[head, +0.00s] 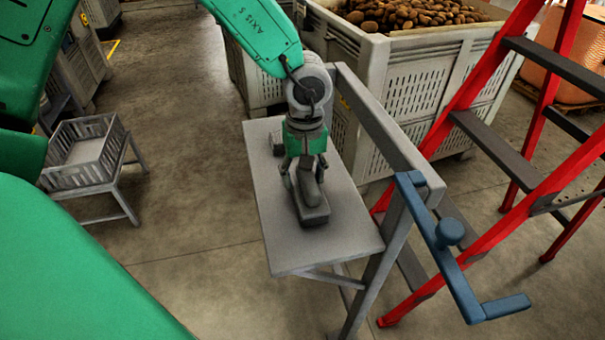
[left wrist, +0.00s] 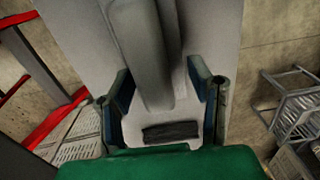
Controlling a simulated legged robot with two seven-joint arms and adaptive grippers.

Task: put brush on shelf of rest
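A dark grey brush (head: 314,214) lies on the flat grey shelf (head: 346,244) of the rest in the head view. Its long handle (left wrist: 142,45) also shows in the left wrist view. My left gripper (head: 304,180) is above the shelf, pointing down at the brush. In the left wrist view the fingers of my left gripper (left wrist: 165,92) stand wide apart with the handle between them. There is a visible gap on the right side of the handle; contact on the left is unclear. My right gripper is not in view.
A dark block (left wrist: 171,131) lies on the shelf's far part. A grey rail with a blue crank (head: 440,245) runs along the shelf's right side. A red stepladder (head: 480,235) and a potato crate (head: 412,90) stand beyond. A small grey crate (head: 82,155) stands left; floor between is clear.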

